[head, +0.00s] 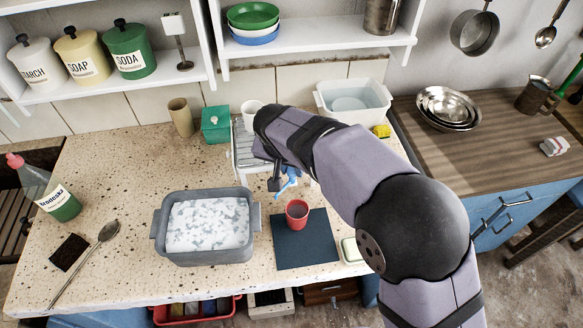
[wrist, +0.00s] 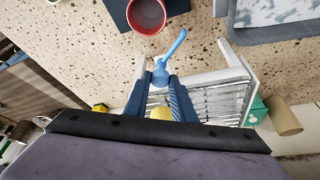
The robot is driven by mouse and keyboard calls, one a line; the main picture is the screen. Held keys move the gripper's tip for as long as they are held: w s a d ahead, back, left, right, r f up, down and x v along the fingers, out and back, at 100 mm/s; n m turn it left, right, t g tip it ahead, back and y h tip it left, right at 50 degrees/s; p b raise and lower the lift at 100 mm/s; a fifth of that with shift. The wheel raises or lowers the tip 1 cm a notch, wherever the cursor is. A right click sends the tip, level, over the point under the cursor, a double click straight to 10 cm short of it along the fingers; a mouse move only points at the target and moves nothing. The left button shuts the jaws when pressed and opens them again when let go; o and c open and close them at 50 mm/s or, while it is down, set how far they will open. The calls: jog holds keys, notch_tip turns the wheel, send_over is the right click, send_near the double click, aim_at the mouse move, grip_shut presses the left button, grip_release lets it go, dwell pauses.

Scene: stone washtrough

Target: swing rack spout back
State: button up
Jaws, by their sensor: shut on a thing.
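The dish rack (head: 243,148) stands at the back of the speckled stone counter, partly hidden by my arm. It also shows in the wrist view (wrist: 213,97) with its wire bars. The light-blue spout (head: 288,182) sticks out at the rack's front edge. In the wrist view the spout (wrist: 174,48) points away from my gripper, toward the red cup, with a bent tip. My gripper (wrist: 168,80) is shut on the spout's near end. The fingers hide where the spout joins the rack.
A red cup (head: 297,211) stands on a dark mat (head: 305,245) in front of the spout. A grey basin of suds (head: 205,257) is to its left. A green box (head: 215,124) and beaker (head: 180,116) stand left of the rack. A white tub (head: 352,98) is behind my arm.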

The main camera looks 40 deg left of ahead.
jog(key=m+h+b, duration=0.1)
jog(key=m, duration=0.2)
jog(key=shift+a+m, duration=0.15)
jog(key=shift+m, duration=0.25)
jog(key=o, duration=1)
jog(key=shift+r, duration=0.1)
jog(key=shift+r, duration=0.2)
jog(key=shift+s+a+r+p, duration=0.15)
jog(key=shift+r+p, duration=0.25)
jog(key=shift+r, duration=0.1)
jog(key=shift+s+d+p+v, duration=0.15)
jog(key=shift+p+v, duration=0.75)
jog(key=shift+v, duration=0.75)
jog(key=shift+s+d+p+v, duration=0.1)
jog(key=shift+p+v, duration=0.75)
jog(key=shift+v, duration=0.8)
jog(key=shift+f, duration=0.2)
